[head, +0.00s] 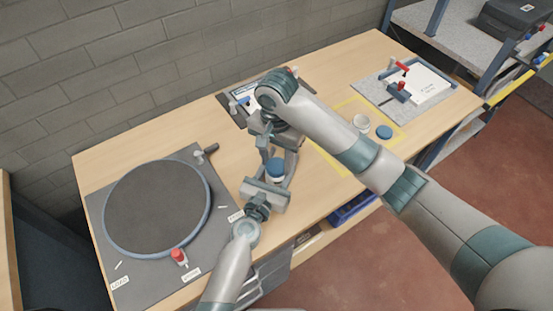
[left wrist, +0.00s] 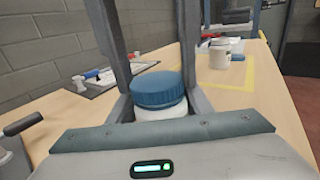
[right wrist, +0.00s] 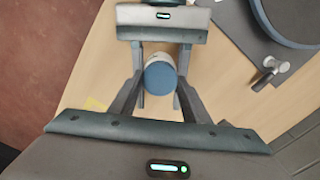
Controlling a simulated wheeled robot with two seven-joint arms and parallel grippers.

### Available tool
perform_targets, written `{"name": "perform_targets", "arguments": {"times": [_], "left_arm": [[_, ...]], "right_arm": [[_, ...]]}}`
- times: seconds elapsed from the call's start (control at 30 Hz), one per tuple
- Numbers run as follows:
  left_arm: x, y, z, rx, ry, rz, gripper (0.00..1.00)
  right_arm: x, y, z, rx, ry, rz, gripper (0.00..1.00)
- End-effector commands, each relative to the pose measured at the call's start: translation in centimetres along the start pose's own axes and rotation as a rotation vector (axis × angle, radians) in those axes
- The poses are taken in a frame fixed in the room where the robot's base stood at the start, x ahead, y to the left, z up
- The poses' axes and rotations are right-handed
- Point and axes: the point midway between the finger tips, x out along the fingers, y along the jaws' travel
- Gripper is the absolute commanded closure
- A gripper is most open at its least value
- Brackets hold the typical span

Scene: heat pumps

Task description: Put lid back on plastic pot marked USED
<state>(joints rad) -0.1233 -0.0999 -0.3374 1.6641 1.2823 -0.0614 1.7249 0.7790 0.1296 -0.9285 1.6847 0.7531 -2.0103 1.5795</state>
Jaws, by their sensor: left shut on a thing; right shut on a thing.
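A white plastic pot (left wrist: 160,113) with a blue lid (left wrist: 158,90) on top is between my two grippers, above the table. In the head view the lid (head: 275,164) is over the pot (head: 275,178). My left gripper (head: 275,177) is shut on the pot from the near side. My right gripper (right wrist: 160,78) is shut on the lid, which faces its camera. I cannot tell if the lid is fully seated. A second white pot (head: 361,122) stands lidless in the yellow-marked area, with another blue lid (head: 384,131) beside it. No USED marking is readable.
A round dark turntable (head: 157,209) on a grey board covers the table's left end. A grey board with red-handled clamp and paper (head: 428,84) is at the right end. A brick wall stands behind.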

Motion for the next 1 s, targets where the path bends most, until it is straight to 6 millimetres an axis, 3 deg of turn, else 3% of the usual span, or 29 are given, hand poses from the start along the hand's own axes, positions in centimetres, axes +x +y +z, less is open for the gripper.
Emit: {"name": "perform_targets", "arguments": {"times": [0.33, 0.47, 0.5, 0.57, 1.0], "left_arm": [[-0.07, 0.03, -0.16, 0.0, 0.003, 0.001, 1.0], [-0.07, 0.04, -0.16, 0.0, 0.003, 0.001, 1.0], [-0.07, 0.04, -0.16, 0.0, 0.003, 0.001, 1.0], [-0.07, 0.04, -0.16, 0.0, 0.003, 0.001, 1.0], [-0.06, 0.03, -0.14, 0.0, 0.002, 0.0, 1.0]], "right_arm": [[-0.07, -0.07, -0.11, 0.504, 0.001, -0.003, 0.78], [-0.07, -0.06, -0.11, 0.49, 0.001, -0.003, 0.78], [-0.07, -0.06, -0.11, 0.49, 0.001, -0.003, 0.52], [-0.07, -0.06, -0.11, 0.489, 0.001, -0.003, 0.38], [-0.77, -0.1, -0.13, 0.486, 0.002, -0.004, 0.38]]}}
